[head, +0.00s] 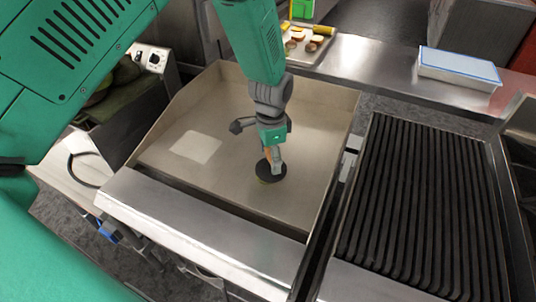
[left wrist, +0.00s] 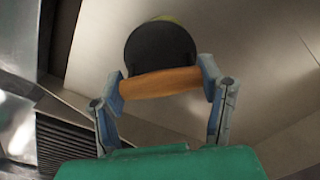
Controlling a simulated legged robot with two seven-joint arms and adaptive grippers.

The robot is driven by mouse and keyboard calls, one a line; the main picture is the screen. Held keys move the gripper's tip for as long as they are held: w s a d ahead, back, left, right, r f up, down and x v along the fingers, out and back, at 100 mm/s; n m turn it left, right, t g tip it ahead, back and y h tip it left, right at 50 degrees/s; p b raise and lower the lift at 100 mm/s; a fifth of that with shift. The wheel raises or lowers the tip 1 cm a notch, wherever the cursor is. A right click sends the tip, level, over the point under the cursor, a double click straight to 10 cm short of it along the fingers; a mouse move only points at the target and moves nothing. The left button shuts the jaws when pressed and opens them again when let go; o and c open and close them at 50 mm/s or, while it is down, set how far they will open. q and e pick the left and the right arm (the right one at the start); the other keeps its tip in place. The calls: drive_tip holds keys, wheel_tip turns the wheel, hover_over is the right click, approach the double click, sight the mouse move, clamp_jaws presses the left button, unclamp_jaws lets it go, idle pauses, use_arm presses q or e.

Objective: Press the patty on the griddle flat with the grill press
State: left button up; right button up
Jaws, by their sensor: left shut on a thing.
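The grill press has a round black plate (head: 271,172) and an orange-brown wooden handle (left wrist: 160,83). My left gripper (head: 273,155) is shut on that handle, with one finger at each end in the left wrist view. The press is low over the griddle (head: 215,115), right of its middle. A thin yellowish-green edge (left wrist: 167,19) shows past the black plate; it may be the patty, which is otherwise hidden beneath the press. I cannot tell whether the press touches it or how flat it is. My right gripper is not in view.
The griddle has raised walls at its sides and back. A pale square patch (head: 196,147) lies on its left part. A black ribbed grill (head: 420,205) stands to the right. A tray with food (head: 307,48) and a blue-lidded container (head: 459,68) are on the back counter.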

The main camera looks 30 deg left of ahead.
use_arm(q)
drive_tip(key=shift+a, duration=0.45)
drive_tip(key=shift+a+f, duration=0.2)
drive_tip(key=shift+a, duration=0.45)
drive_tip(key=shift+a+f, duration=0.1)
drive_tip(key=shift+d, duration=1.1)
drive_tip(key=shift+a+f, duration=0.1)
drive_tip(key=shift+a, duration=0.3)
drive_tip(key=shift+s+a+f, duration=0.15)
drive_tip(key=shift+a, duration=0.3)
drive_tip(key=shift+d, duration=0.1)
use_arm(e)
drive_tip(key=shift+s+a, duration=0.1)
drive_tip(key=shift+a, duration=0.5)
